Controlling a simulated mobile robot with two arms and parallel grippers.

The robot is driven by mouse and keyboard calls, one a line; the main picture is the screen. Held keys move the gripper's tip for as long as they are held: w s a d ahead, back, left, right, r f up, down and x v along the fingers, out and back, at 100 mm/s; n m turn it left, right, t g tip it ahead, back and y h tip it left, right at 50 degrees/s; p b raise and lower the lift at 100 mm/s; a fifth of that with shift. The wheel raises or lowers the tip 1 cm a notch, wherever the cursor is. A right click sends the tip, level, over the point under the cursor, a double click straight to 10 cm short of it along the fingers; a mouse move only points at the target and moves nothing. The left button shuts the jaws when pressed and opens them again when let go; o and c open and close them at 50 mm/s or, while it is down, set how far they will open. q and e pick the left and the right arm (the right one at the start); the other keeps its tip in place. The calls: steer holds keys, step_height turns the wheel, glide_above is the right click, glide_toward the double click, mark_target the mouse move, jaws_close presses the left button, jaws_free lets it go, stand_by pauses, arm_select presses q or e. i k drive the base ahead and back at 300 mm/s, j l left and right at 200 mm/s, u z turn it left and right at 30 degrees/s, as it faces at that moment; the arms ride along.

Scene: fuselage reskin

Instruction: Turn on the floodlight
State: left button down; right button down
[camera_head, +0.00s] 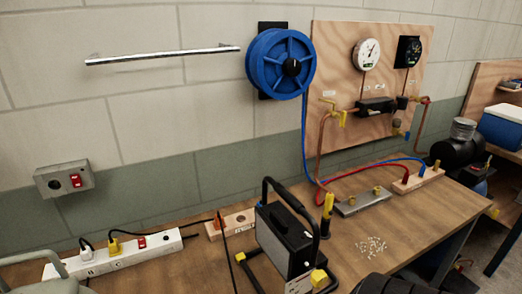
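The floodlight (285,242) stands on the workbench at the bottom centre. It has a dark box-shaped head, a black tubular frame with a top handle, and yellow knobs. I see its side and back edge; its lamp face and any switch on it are not clear. A grey wall box (63,181) with a red switch (75,180) is above the strip. Neither gripper can be made out.
The wooden bench (345,262) carries a metal block (362,201), scattered small pieces (371,247) and red and blue hoses. A blue reel (280,64) and a gauge board (335,50) are on the wall. A grey-green shape (55,279) and a black ridged shape (393,285) edge in below.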

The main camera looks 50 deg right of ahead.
mark_target(320, 261)
steer(key=z, duration=2.05)
steer(key=i+l, duration=0.2)
steer(key=l, duration=0.2)
steer(key=i+l, duration=0.2)
steer(key=l, duration=0.2)
steer(key=i+l+u, duration=0.1)
steer(key=l, duration=0.25)
steer(key=i+l, duration=0.25)
steer(key=l, duration=0.15)
